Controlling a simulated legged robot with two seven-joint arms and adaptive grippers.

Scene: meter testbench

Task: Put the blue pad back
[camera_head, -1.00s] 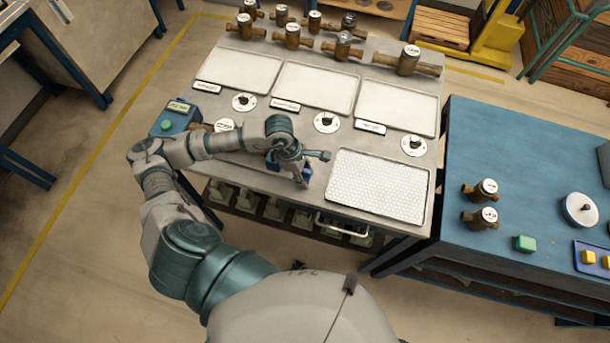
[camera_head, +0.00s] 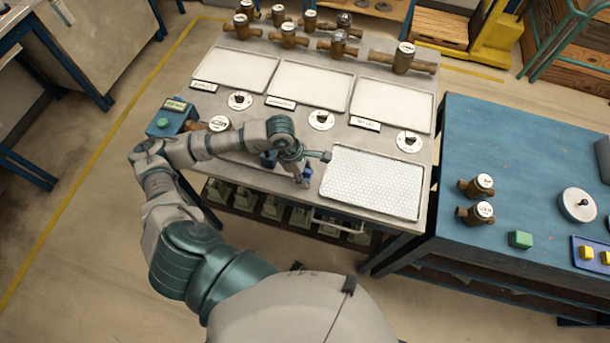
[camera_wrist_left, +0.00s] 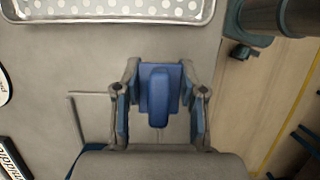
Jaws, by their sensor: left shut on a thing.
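My left gripper (camera_head: 303,177) is over the front part of the grey bench, left of the perforated white tray (camera_head: 372,182). In the left wrist view, the gripper (camera_wrist_left: 161,105) is shut on the blue pad (camera_wrist_left: 158,95), which sits between its two fingers. In the head view the arm and fingers mostly hide the pad. I cannot tell whether the pad touches the bench. A thin dark corner line (camera_wrist_left: 74,108) marks the bench left of the gripper in the wrist view. My right gripper is not in view.
The bench's front edge is close to the gripper. A blue item (camera_head: 268,159) is partly hidden behind my arm. Brass meters (camera_head: 403,58) line the back.

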